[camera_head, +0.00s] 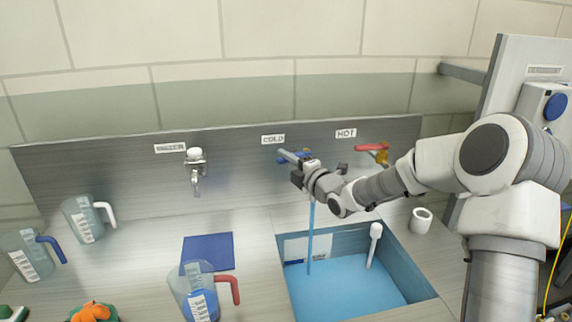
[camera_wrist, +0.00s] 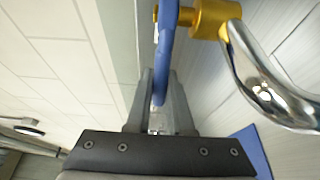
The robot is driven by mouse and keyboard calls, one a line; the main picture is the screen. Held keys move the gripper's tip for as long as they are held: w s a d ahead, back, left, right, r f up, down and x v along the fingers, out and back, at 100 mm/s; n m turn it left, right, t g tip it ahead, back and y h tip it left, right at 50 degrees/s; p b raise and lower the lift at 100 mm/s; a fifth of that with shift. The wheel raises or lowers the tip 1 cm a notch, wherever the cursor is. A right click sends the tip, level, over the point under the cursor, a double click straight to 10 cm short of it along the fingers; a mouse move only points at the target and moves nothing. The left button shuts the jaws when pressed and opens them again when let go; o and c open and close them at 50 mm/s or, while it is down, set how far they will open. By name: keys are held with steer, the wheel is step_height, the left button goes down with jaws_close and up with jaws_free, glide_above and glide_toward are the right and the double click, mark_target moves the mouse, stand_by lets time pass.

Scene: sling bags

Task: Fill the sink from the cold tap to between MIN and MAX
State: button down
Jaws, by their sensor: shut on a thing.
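The blue lever of the cold tap (camera_head: 283,157) is under the COLD label on the back panel. My gripper (camera_head: 294,163) is at this tap, shut on the blue lever, which lies between the fingers in the wrist view (camera_wrist: 166,50). The brass valve body (camera_wrist: 211,18) and chrome spout (camera_wrist: 268,85) show beside it. A thin blue stream (camera_head: 310,238) falls into the sink (camera_head: 420,272). Blue water (camera_head: 335,292) covers the sink's floor. A white panel and a small label (camera_head: 320,246) are on the sink's back wall; MIN and MAX cannot be read.
The red hot tap lever (camera_head: 371,147) is to the right. A white-topped post (camera_head: 374,240) stands in the sink, a white cup (camera_head: 421,220) beside it. A red-handled jug (camera_head: 200,290) with blue liquid stands left of the sink, near a blue mat (camera_head: 207,251). Other jugs (camera_head: 85,218) are farther left.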

steer(key=shift+w+a+f+m+t+h+b, duration=0.15)
steer(key=shift+w+m+t+h+b, duration=0.45)
steer(key=shift+b, duration=1.85)
steer(key=shift+w+a+f+m+t+h+b, duration=0.15)
steer(key=shift+m+h+b, duration=0.5)
steer(key=shift+b, duration=1.85)
steer(key=shift+w+a+f+m+t+h+b, duration=0.25)
steer(key=shift+h+b, duration=0.7)
steer(key=shift+b, duration=1.5)
steer(key=shift+w+d+r+m+t+h+b, duration=0.1)
steer(key=shift+w+r+m+t+h+b, duration=0.2)
steer(key=shift+m+h+b, duration=0.85)
steer(key=shift+r+n+b, duration=0.1)
steer(key=shift+n+b, duration=0.25)
steer(key=shift+b, duration=0.1)
steer(key=shift+r, duration=0.1)
steer(key=c, duration=0.8)
jaws_free()
